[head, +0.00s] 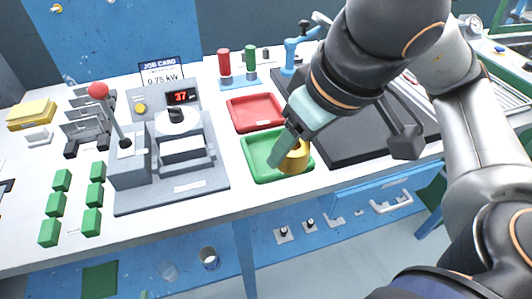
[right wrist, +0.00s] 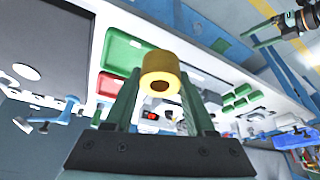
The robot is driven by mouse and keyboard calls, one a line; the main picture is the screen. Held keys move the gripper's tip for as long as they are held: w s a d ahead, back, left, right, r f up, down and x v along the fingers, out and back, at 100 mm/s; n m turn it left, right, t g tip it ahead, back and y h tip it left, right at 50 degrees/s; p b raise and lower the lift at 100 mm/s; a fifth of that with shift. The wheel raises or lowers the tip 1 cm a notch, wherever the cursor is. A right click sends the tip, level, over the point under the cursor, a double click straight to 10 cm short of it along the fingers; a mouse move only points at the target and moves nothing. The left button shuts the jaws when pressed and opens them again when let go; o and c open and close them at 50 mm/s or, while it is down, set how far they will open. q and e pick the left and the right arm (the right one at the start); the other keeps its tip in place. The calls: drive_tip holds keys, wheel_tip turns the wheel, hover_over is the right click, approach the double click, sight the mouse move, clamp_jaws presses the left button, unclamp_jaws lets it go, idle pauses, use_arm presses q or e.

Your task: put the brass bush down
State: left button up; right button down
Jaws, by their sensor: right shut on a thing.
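The brass bush (head: 295,158) is a short yellow cylinder with a hole through it. My right gripper (head: 284,150) is shut on it and holds it in front of the green tray (head: 262,171) in the head view. In the right wrist view the bush (right wrist: 160,70) sits between the two fingertips, its bore facing the camera. The green tray (right wrist: 121,52) appears beyond it, apart from it; the exact height is hard to tell. My left gripper (right wrist: 268,32) shows small at the top right of the right wrist view, fingers apart and empty.
A red tray (head: 254,112) lies behind the green tray. A grey test fixture (head: 180,150) with a lit display stands to the left. A dark mat (head: 350,135) lies to the right. Several green blocks (head: 56,204) sit at the left. The bench front edge is near the green tray.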

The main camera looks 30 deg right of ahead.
drive_tip(key=shift+w+d+f+p, duration=0.1)
drive_tip(key=shift+w+d+p, duration=0.2)
drive_tip(key=shift+w, duration=0.1)
drive_tip(key=shift+w+d+f+p, duration=0.1)
drive_tip(key=shift+w+d+p, duration=0.05)
drive_tip(key=shift+w+p, duration=0.2)
drive_tip(key=w+d+f, duration=0.1)
drive_tip(key=w+f, duration=0.1)
drive_tip(key=w, duration=0.1)
drive_tip(key=w+d+f+p, duration=0.1)
drive_tip(key=w+d+f, duration=0.1)
drive_tip(key=w+f, duration=0.1)
drive_tip(key=w+d+f+p, duration=0.1)
drive_tip(key=w+f, duration=0.2)
drive_tip(key=w, duration=0.1)
drive_tip(key=shift+d+f, duration=0.2)
drive_tip(key=shift+d, duration=0.05)
use_arm(q)
drive_tip(key=s+f+g, duration=0.3)
drive_tip(key=s+f, duration=0.1)
drive_tip(key=shift+s+d+f+n, duration=0.3)
drive_tip(key=shift+s+d+f, duration=0.05)
drive_tip(key=shift+s, duration=0.05)
use_arm(e)
drive_tip(key=shift+w+d+f, duration=0.1)
drive_tip(key=shift+w+f, duration=0.05)
drive_tip(key=shift+f, duration=0.8)
drive_tip(key=shift+w+d+f, duration=0.1)
drive_tip(key=shift+w+f, duration=0.05)
drive_tip(key=shift+f, duration=0.8)
